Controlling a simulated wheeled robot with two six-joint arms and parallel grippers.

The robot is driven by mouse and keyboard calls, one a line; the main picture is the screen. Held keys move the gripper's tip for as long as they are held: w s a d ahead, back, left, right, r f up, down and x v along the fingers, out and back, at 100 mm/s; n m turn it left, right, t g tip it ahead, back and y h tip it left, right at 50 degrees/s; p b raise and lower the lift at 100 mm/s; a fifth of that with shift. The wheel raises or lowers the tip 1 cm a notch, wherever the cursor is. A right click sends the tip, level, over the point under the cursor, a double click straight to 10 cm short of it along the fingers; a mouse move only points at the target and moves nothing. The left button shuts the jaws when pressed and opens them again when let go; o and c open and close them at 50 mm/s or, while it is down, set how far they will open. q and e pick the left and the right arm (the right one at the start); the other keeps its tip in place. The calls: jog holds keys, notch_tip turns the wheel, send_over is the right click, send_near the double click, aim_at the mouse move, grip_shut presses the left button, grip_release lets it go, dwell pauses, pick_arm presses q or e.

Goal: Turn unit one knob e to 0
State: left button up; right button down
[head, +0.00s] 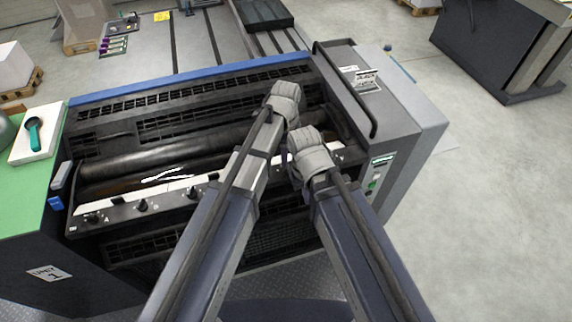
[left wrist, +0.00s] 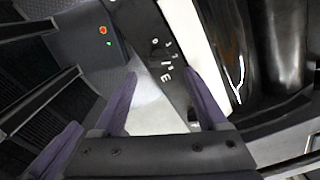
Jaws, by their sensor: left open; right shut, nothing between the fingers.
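Unit one, with its "UNIT 1" label (head: 48,273), is the machine in front of me. In the left wrist view a letter E (left wrist: 165,77) is on the dark bar between my left fingers; knob e itself I cannot clearly make out there. My left gripper (left wrist: 161,78) is open, its fingers apart on either side of the bar's end. In the head view it is the higher grey hand (head: 285,100). My right gripper (head: 308,148) is shut and empty beside it.
A dark roller (head: 130,158) runs behind the bar. A control panel with a green button (head: 372,183) is on the right end, beside a black rail (head: 345,90).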

aim_at(287, 168)
pick_arm(q)
notch_tip(287, 168, down, 6)
jog(key=b, duration=0.5)
jog(key=shift+c, duration=0.2)
grip_shut()
